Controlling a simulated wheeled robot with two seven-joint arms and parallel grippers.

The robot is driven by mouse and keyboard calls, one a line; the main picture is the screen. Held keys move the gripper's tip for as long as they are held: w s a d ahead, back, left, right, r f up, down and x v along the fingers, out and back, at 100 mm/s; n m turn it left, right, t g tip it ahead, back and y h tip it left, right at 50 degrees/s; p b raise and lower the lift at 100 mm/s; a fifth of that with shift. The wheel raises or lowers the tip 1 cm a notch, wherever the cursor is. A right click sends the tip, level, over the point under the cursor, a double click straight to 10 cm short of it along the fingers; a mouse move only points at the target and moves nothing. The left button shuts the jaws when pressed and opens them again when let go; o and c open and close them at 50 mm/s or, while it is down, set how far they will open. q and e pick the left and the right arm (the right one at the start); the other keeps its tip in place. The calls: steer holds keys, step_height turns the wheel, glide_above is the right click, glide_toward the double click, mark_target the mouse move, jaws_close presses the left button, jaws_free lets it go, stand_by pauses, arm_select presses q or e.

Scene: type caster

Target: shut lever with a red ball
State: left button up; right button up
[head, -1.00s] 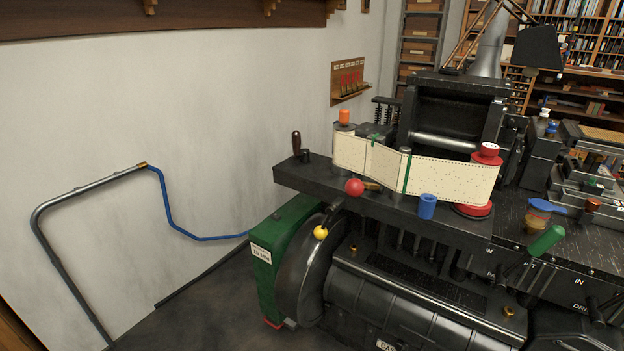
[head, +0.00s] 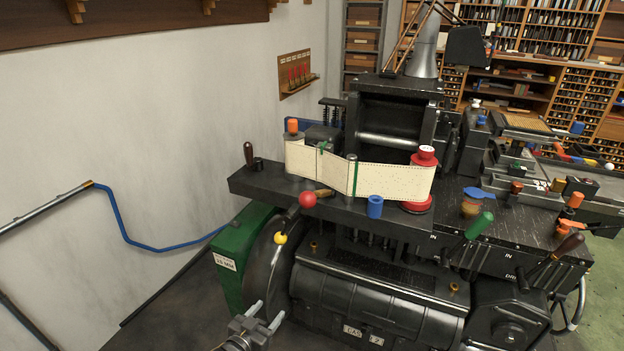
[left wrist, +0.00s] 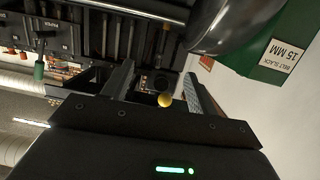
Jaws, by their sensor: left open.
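The red ball (head: 308,199) tops a lever at the front edge of the machine's dark upper shelf, above the big black wheel. Its arm seems to run down and left, partly hidden against dark parts. I cannot make out the red ball in the left wrist view. My left gripper (head: 268,313) is open and empty at the bottom of the head view, well below the red ball and apart from it. In the left wrist view its two fingers (left wrist: 158,82) stand wide, with a yellow ball (left wrist: 165,100) showing between them. My right gripper is not in view.
The yellow ball also shows in the head view (head: 280,238), close below the red one. A green housing (head: 236,262) flanks the wheel. Bare floor lies left.

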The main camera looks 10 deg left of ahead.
arm_select(q)
steer(key=w+d+r+m+t+h+p, duration=0.1)
steer(key=d+r+h, duration=0.1)
steer(key=r, duration=0.7)
steer(key=w+d+r+m+t+h+p, duration=0.1)
steer(key=w+d+r+t, duration=0.1)
steer(key=r, duration=0.8)
steer(key=m+h, duration=0.2)
steer(key=h, duration=0.2)
glide_toward(302, 206)
steer(key=w+d, duration=0.2)
steer(key=w, duration=0.1)
steer(key=shift+t, duration=0.3)
steer(key=p+x, duration=0.1)
steer(key=x, duration=0.2)
steer(key=p+x, duration=0.1)
steer(key=x, duration=0.2)
steer(key=r+p+x, duration=0.1)
steer(key=p+x, duration=0.1)
steer(key=x, duration=0.1)
steer(key=shift+w+d+r, duration=0.2)
steer(key=shift+w+d, duration=0.2)
steer(key=shift+w, duration=0.05)
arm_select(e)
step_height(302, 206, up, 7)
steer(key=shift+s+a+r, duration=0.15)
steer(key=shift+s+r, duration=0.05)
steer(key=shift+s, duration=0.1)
arm_select(q)
steer(key=shift+c, duration=0.3)
